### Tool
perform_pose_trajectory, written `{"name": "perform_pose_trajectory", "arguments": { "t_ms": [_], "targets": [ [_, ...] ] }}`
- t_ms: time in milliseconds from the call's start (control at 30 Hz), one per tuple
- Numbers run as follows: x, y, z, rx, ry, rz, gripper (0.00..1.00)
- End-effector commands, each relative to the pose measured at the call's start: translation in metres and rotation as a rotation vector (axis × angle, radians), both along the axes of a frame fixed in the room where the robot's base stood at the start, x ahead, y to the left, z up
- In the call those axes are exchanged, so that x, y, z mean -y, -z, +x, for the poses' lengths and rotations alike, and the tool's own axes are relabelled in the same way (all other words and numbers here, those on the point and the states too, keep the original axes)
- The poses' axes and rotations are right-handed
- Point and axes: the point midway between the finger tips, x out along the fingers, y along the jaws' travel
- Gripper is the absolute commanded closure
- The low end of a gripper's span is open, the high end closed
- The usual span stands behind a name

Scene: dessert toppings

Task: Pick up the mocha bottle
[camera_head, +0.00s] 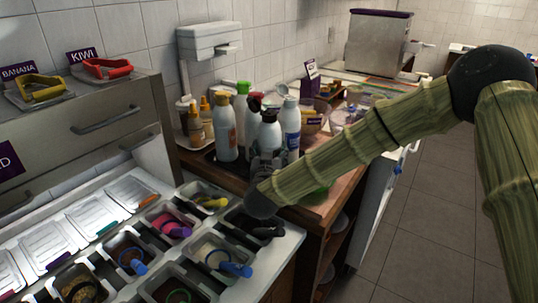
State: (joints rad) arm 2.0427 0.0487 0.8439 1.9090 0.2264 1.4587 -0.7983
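Several tall bottles stand close together on a dark tray (232,167) on the wooden counter. My gripper (267,161) is at the front of the group, at the lower part of the dark-capped bottle. My arm hides part of it, and I cannot tell whether its fingers touch the bottle.
Topping bins with coloured-handled scoops (225,262) fill the front left counter. Orange-topped bottles (195,125) stand left of the group. A bowl (314,118) and a purple-and-white box (311,80) are behind on the right. The floor (437,215) at right is clear.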

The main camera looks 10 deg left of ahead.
Motion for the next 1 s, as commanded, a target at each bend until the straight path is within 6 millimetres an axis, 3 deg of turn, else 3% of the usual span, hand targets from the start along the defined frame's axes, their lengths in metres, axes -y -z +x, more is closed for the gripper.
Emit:
{"name": "perform_pose_trajectory", "arguments": {
  "t_ms": [267,900,933,1000],
  "targets": [
    [0.0,-0.019,0.001,0.006,0.0,0.002,0.56],
    [0.0,-0.092,0.001,0.005,0.001,0.002,0.56],
    [0.0,-0.094,0.001,0.005,0.001,0.002,0.34],
    [0.0,-0.098,0.0,0.005,0.001,0.002,0.47]
  ]
}}
